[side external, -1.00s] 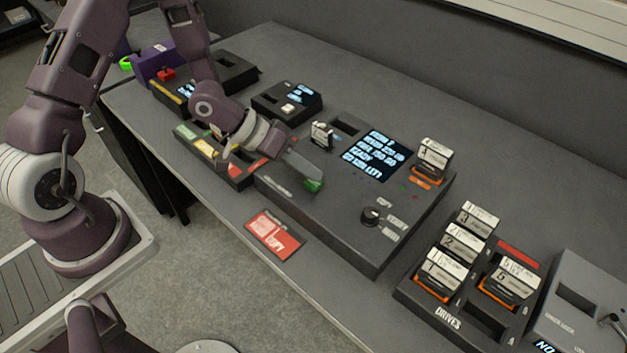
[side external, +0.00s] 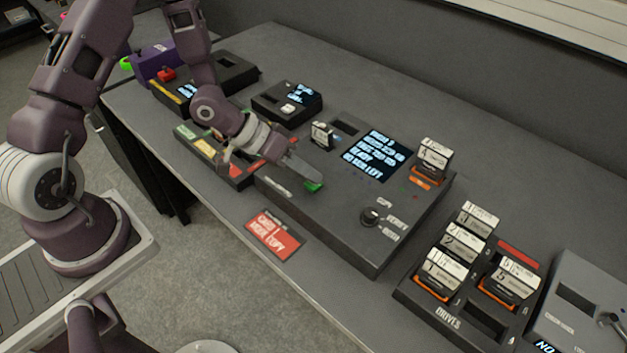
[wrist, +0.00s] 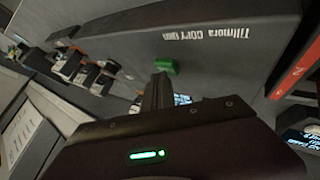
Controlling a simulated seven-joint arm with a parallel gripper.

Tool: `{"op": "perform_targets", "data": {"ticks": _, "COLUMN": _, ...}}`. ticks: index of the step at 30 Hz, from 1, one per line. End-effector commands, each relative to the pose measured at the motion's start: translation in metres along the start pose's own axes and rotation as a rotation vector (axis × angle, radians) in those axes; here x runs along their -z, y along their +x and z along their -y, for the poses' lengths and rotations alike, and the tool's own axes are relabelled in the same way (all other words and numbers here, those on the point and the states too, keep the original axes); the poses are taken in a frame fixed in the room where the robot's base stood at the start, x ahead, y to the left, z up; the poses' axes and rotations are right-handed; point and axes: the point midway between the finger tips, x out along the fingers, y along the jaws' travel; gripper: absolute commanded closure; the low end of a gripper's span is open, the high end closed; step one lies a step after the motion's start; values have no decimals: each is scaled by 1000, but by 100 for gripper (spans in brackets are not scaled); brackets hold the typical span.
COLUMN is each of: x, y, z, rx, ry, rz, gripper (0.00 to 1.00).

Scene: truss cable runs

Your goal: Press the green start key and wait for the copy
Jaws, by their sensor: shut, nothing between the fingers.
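The green start key (side external: 313,187) sits near the front edge of the dark copier console (side external: 345,235). My gripper (side external: 317,178) is shut and empty, its fingertips pointing down right by the key and partly covering it in the side view. In the wrist view the green key (wrist: 166,66) shows just beyond the tip of my closed fingers (wrist: 158,80). I cannot tell whether the fingertips touch it. The console's screen (side external: 377,157) shows several lines of pale blue text, too blurred to read with certainty. A black knob (side external: 371,216) sits to the right of the key.
A cartridge (side external: 322,134) stands at the console's back left, and another (side external: 432,158) at its right. A drives rack (side external: 447,305) with several labelled cartridges is at the right. A red card (side external: 274,236) lies in front. A tray with coloured labels (side external: 215,158) is left.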

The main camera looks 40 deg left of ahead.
Motion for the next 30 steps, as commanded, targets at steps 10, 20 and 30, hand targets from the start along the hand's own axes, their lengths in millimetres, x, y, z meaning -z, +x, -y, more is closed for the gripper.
{"op": "perform_targets", "data": {"ticks": 10, "x": -2, "y": 2, "z": 2, "rx": 1, "ry": 0, "rz": 2, "gripper": 100}}
{"op": "perform_targets", "data": {"ticks": 20, "x": 2, "y": -3, "z": -2, "rx": 1, "ry": 0, "rz": 0, "gripper": 100}}
{"op": "perform_targets", "data": {"ticks": 30, "x": 8, "y": -11, "z": -8, "rx": 1, "ry": -1, "rz": 1, "gripper": 100}}
